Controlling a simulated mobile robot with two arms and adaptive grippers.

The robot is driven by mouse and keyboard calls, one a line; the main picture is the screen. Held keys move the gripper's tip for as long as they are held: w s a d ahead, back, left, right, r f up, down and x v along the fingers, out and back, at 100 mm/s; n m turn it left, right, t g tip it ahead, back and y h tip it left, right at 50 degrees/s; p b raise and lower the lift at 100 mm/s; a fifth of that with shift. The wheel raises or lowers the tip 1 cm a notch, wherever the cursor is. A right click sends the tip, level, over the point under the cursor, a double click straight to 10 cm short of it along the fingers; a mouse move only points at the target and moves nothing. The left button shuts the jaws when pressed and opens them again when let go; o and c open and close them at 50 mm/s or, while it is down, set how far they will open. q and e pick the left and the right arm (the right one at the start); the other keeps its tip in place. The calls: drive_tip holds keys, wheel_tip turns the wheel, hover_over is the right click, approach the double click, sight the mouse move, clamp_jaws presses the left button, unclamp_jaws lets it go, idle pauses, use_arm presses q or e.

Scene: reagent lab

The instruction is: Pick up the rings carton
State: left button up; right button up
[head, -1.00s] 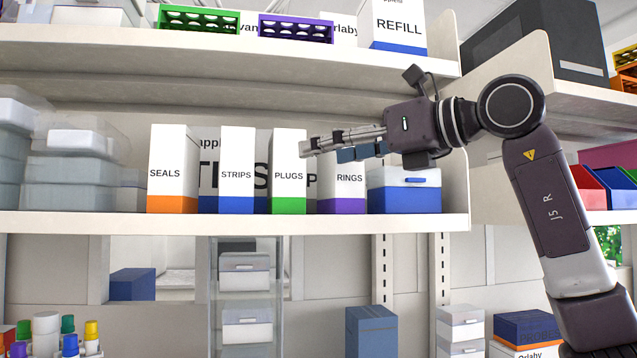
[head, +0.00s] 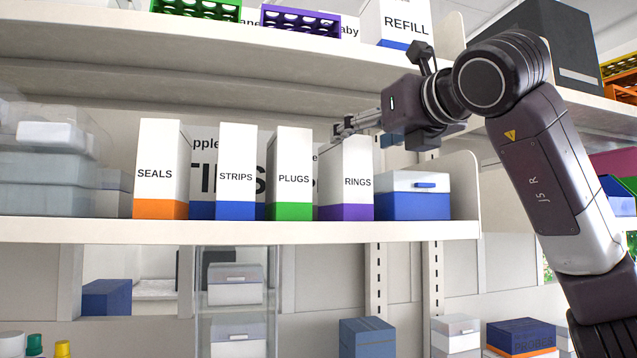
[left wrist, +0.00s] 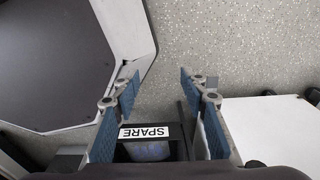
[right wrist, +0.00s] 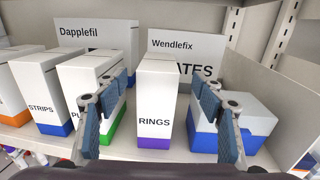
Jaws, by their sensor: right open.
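The rings carton (head: 345,186) is a tall white box with a purple base band, upright on the middle shelf at the right end of a row of cartons. My right gripper (head: 345,127) is open at the carton's upper part and overlaps its top in the head view. In the right wrist view the rings carton (right wrist: 156,100) stands between the two spread fingers (right wrist: 160,110), with visible gaps on both sides. My left gripper (left wrist: 155,115) shows only in the left wrist view. Its fingers are spread, low above the floor, away from the shelf.
The plugs carton (head: 289,175) stands close left of the rings carton, with strips (head: 236,165) and seals (head: 158,165) beyond. A white and blue lidded box (head: 414,195) stands right. Larger labelled boxes stand behind. A black holder marked SPARE (left wrist: 150,133) shows near the left fingers.

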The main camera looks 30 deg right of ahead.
sight(359, 141)
drive_tip(key=shift+w+d+f, duration=0.1)
drive_tip(key=shift+w, duration=0.1)
drive_tip(key=shift+w+p, duration=0.35)
drive_tip(key=shift+w, duration=0.7)
drive_tip(key=shift+w+d+p, duration=0.1)
drive_tip(key=shift+w+p, duration=0.3)
drive_tip(key=shift+w, duration=0.35)
use_arm(q)
drive_tip(key=r, duration=0.1)
drive_tip(key=r+p, duration=0.1)
drive_tip(key=r, duration=0.1)
drive_tip(key=shift+s+d+r+p, duration=0.1)
drive_tip(key=shift+s+d+p, duration=0.25)
use_arm(e)
drive_tip(key=w, duration=0.4)
drive_tip(key=shift+w+d+f, duration=0.1)
drive_tip(key=shift+d+f, duration=0.15)
drive_tip(key=shift+f, duration=0.15)
drive_tip(key=shift+c, duration=0.3)
use_arm(q)
drive_tip(key=shift+w+a, duration=0.1)
drive_tip(key=shift+w, duration=0.05)
use_arm(e)
clamp_jaws()
